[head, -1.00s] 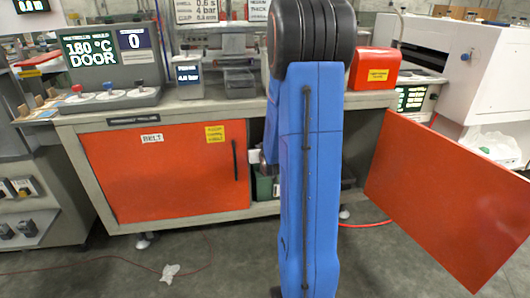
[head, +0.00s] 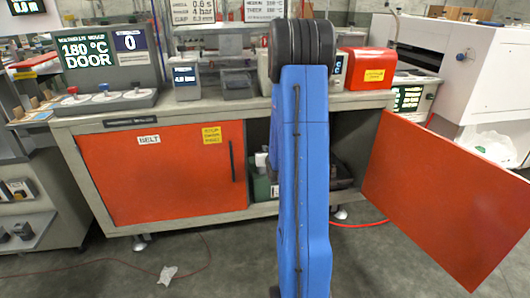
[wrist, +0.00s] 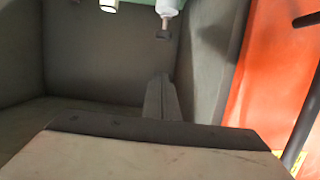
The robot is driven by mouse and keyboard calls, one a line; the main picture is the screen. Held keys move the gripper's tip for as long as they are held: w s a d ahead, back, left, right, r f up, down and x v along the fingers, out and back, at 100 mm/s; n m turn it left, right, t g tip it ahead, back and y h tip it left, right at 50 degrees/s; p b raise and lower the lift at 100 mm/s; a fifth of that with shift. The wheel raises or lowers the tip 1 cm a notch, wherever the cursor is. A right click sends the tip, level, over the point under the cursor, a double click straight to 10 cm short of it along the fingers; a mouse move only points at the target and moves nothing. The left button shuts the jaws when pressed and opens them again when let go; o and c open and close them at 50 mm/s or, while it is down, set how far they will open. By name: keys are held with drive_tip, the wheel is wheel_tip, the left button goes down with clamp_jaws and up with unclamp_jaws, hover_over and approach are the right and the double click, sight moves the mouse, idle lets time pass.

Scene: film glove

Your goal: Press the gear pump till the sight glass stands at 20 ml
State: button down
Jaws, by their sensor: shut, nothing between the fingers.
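My gripper (wrist: 162,98) is shut and empty in the wrist view, its fingers together inside the open cupboard bay. Above the fingertips hangs a white cylindrical part (wrist: 168,7) with a dark tip, apart from them in the picture. A green body (wrist: 138,2) shows at the top edge. In the head view a green unit (head: 262,188) stands in the bay, partly behind my blue arm, with a white piece above it. It may be the gear pump; I cannot tell for sure. My arm hides the fingers there. I cannot make out a sight glass or its level.
The shut orange BELT door (head: 160,176) with a dark upright handle borders the bay on the left. The open orange door (head: 435,195) juts out on the right. The grey bay wall (wrist: 110,55) is close in the wrist view. A red hose crosses the floor.

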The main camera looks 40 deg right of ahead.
drive_tip(key=w+d+f, duration=0.4)
drive_tip(key=w+f, duration=0.2)
drive_tip(key=shift+w, duration=0.4)
drive_tip(key=shift+f, duration=0.1)
drive_tip(key=shift+f, duration=1.1)
